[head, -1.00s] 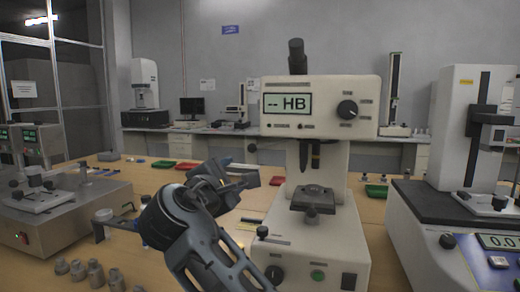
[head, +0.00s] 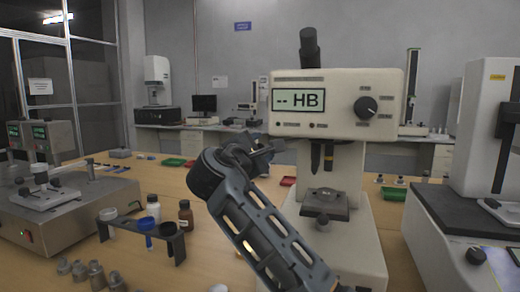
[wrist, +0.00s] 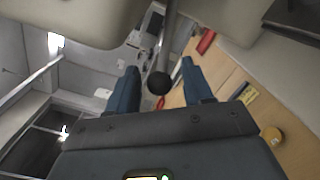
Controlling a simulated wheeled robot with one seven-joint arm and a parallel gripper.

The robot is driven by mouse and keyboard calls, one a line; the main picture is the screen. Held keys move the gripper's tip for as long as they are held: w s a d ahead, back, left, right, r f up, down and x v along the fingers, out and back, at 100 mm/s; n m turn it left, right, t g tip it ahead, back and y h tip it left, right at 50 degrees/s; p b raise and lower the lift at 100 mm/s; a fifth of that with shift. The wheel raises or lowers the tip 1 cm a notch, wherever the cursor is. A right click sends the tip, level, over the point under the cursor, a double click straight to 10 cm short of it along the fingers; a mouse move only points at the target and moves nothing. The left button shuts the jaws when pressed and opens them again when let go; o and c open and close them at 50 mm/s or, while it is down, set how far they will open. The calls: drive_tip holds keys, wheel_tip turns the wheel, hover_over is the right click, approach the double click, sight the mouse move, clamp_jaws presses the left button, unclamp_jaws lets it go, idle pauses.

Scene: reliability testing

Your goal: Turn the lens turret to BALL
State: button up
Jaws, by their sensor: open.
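The hardness tester (head: 338,100) stands right of centre in the head view, its display reading "-- HB". Under its head hangs the lens turret (head: 322,155), with dark pointed parts; I cannot read its position marks. My gripper (head: 264,148) is at the left edge of the tester's head, below the display. In the wrist view my gripper (wrist: 159,68) is open, one blue finger on each side of a dark rod with a round black knob (wrist: 159,84). I see no clear contact. In the head view my gripper hides this knob.
A specimen stage (head: 325,203) sits below the turret. A selector dial (head: 366,107) is on the tester's front. A rack (head: 142,232) with bottles stands left of my arm, with several metal weights (head: 88,270) in front. Another machine (head: 480,140) stands at right.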

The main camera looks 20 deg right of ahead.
clamp_jaws()
idle(0.5)
